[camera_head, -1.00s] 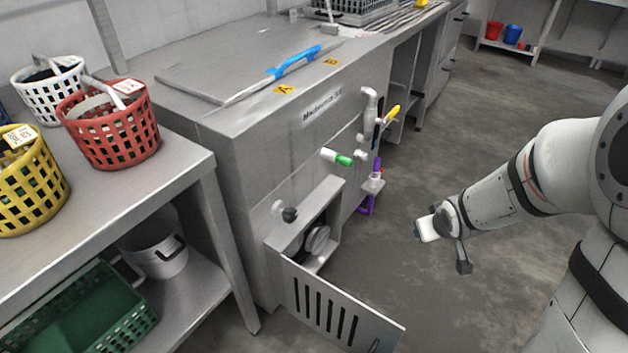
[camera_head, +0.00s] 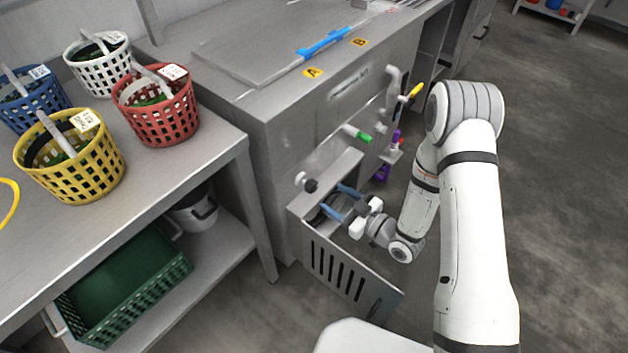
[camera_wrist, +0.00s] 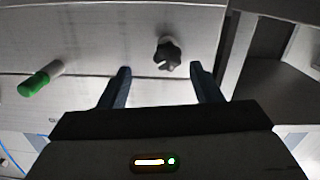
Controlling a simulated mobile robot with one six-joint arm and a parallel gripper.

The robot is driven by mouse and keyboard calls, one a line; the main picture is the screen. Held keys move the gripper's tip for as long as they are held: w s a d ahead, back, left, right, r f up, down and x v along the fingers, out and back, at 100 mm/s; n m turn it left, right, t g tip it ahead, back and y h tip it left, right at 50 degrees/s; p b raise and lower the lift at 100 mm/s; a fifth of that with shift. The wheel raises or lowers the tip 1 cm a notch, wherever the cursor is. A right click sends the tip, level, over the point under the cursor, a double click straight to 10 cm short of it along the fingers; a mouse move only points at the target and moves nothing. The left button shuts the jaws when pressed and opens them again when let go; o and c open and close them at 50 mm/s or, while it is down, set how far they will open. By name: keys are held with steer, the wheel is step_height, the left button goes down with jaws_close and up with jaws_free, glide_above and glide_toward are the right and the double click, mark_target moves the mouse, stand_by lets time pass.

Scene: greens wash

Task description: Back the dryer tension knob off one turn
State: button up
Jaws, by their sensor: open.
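The tension knob, a dark lobed knob (camera_wrist: 167,55), sticks out from the metal front of the washer. In the wrist view it sits ahead of my gripper (camera_wrist: 160,80), between the lines of the two blue fingers and a little beyond their tips. In the head view the knob (camera_head: 309,184) is on the machine's lower front, above the open compartment. My gripper (camera_head: 340,202) is open and empty, its fingers pointing at the machine, right of and slightly below the knob. The fingers do not appear to touch it.
A slotted door (camera_head: 340,266) hangs open below my gripper. A green-tipped handle (camera_head: 362,137) sticks out to the upper right of the knob. A steel table (camera_head: 215,160) with several baskets stands left. Open floor (camera_head: 560,200) lies right.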

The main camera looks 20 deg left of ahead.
mark_target(315, 189)
steer(key=shift+y, duration=0.4)
steer(key=x, duration=0.5)
steer(key=s+x, duration=0.1)
steer(key=x, duration=0.1)
steer(key=shift+w+a+b, duration=0.15)
steer(key=shift+a+b, duration=0.2)
steer(key=shift+a, duration=0.2)
steer(key=shift+c, duration=0.6)
steer(key=c, duration=0.9)
steer(key=shift+o, duration=0.2)
steer(key=shift+n+b, duration=0.4)
steer(key=shift+b, duration=0.1)
